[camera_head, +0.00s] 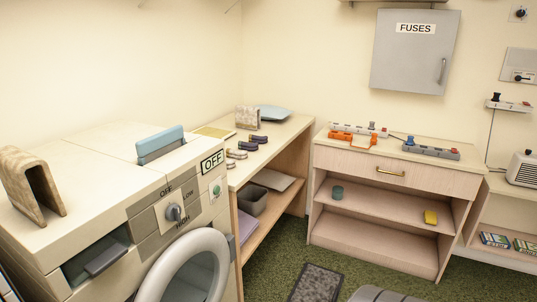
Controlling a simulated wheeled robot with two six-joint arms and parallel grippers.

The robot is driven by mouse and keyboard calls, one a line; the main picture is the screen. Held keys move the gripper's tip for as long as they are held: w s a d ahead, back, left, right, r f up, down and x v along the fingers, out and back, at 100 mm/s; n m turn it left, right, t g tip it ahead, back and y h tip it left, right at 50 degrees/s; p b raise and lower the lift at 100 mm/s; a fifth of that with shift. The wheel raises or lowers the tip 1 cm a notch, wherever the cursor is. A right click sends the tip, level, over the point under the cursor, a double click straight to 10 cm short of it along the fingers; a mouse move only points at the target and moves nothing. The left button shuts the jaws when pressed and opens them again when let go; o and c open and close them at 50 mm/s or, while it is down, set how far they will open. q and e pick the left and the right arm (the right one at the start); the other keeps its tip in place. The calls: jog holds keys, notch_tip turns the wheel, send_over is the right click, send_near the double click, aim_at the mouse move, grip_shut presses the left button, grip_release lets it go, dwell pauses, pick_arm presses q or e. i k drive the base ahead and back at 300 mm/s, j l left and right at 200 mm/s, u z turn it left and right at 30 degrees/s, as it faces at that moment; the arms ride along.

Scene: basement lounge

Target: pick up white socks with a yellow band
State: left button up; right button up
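Several small rolled items that look like socks lie in a row on the wooden counter (284,137) in the back corner. Two at the back are dark, a dark pair (258,139) and another dark one (247,146). Two at the front look paler, a whitish pair (237,154) and another pale one (230,164) near the washing machine. They are too small for me to make out a yellow band on any of them. Neither of my grippers is in view.
A washing machine (105,155) with a round door (190,270) fills the left. A patterned box (248,117) and a blue-grey dish (273,113) stand behind the socks. A drawer cabinet (395,182) stands at the back. Green carpet (272,262) lies open between them, with a dark mat (317,283).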

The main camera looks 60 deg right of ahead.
aim_at(232, 153)
jog(key=z, duration=1.55)
jog(key=i+l+z, duration=0.1)
jog(key=i+l, duration=0.45)
